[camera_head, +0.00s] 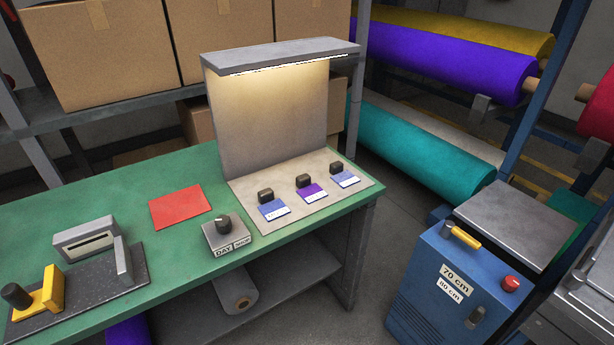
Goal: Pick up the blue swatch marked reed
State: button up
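Three small swatches lie in a row on the pale base of a lit viewing stand. The left swatch (271,207) looks blue, the middle swatch (309,190) looks purple, and the right swatch (343,178) looks blue. Each has a dark block at its back edge and a white label strip at its front. The labels are too small to read, so I cannot tell which is marked reed. My gripper is not in view.
The stand's back panel (275,118) and lamp hood (280,57) rise behind the swatches. On the green table (160,258) are a DAY knob box (227,236), a red sheet (180,207) and a yellow-handled device (80,285). A blue machine (455,290) stands right, beyond a floor gap.

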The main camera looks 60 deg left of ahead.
aim_at(310, 194)
jog(key=u, duration=0.6)
jog(key=i, duration=0.9)
jog(key=u, duration=1.45)
jog(key=i, duration=0.5)
jog(key=u, duration=0.4)
